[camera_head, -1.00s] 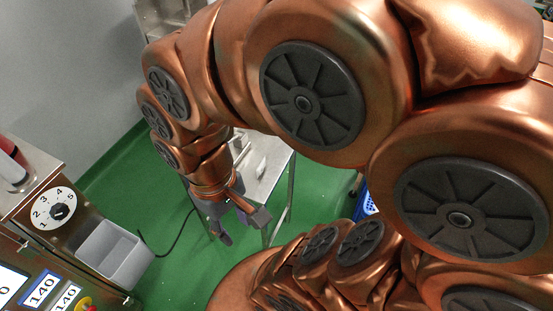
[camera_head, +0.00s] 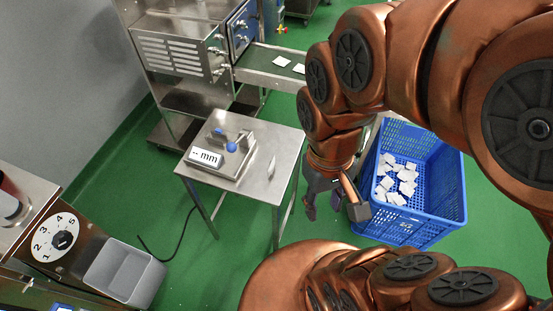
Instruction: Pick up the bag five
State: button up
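Small white bags are in several places, and I cannot tell which one is bag five. Several white bags (camera_head: 398,180) lie loose in the blue crate (camera_head: 447,190). A white bag (camera_head: 282,62) and another at its right lie on the conveyor (camera_head: 262,68). My gripper (camera_head: 335,208) points down between the table and the crate. Its fingers are spread apart, with nothing visible between them. It appears apart from every bag.
A measuring device with an "mm" display (camera_head: 206,158) stands on the table. A steel machine (camera_head: 185,50) stands behind. A grey bin (camera_head: 123,273) and a panel with a numbered dial (camera_head: 55,238) are at the left. Green floor (camera_head: 200,275) is clear before the table.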

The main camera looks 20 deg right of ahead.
aim_at(272, 164)
jog(key=z, duration=0.35)
jog(key=k, duration=0.85)
jog(key=u, duration=1)
